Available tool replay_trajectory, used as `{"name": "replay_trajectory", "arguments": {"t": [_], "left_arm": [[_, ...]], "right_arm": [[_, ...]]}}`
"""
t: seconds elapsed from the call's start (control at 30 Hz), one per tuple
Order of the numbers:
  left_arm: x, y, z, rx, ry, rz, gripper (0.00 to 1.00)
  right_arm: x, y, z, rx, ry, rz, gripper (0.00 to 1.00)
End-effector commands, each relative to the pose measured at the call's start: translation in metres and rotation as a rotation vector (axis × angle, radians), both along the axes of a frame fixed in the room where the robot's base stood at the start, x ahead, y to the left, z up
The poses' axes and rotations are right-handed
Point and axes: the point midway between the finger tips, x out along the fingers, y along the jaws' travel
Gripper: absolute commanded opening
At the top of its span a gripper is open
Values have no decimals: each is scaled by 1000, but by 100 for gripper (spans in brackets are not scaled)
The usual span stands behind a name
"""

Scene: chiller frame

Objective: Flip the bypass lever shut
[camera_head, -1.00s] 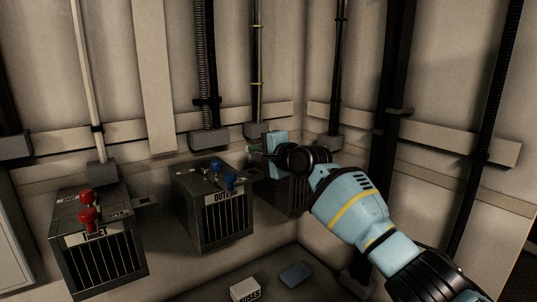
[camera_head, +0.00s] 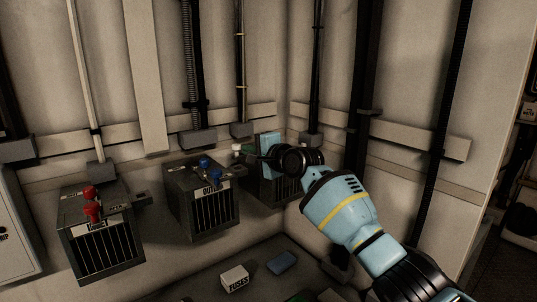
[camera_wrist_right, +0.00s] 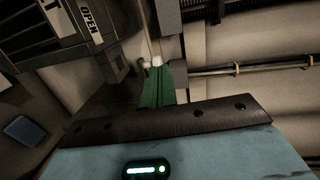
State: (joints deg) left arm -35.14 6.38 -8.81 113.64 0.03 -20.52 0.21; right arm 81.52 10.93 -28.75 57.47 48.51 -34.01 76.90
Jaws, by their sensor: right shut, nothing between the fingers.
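The third dark box (camera_head: 272,188), at the right end of the row, is partly covered by my right gripper (camera_head: 262,157) in the head view. A small pale knob (camera_head: 236,147) shows just left of the gripper, at the box's far side. In the right wrist view a green strip (camera_wrist_right: 162,88) with a pale end (camera_wrist_right: 156,63) lies just beyond the dark edge of my gripper. It may be the bypass lever, but no bypass label is readable. My right gripper is shut and empty; whether it touches the lever cannot be told. My left gripper is out of view.
The middle box (camera_head: 205,212) has blue knobs and an outlet label. The left box (camera_head: 103,245) has red knobs. A white fuses box (camera_head: 234,278) and a blue block (camera_head: 281,262) lie below. Vertical pipes (camera_head: 366,90) run along the walls.

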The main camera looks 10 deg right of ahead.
Motion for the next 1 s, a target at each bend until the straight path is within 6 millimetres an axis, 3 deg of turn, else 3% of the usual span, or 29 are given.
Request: {"name": "replay_trajectory", "arguments": {"t": [0.3, 0.5, 0.7, 1.0], "left_arm": [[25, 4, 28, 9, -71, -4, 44], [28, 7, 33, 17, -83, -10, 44], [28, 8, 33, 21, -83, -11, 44], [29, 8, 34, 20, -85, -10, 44]], "right_arm": [[-43, -10, 10, 0, -4, 0, 0], [-67, -16, 11, 0, -2, -1, 0], [-80, -19, 11, 0, 1, 0, 0], [-83, -19, 3, -7, 5, -2, 0]]}}
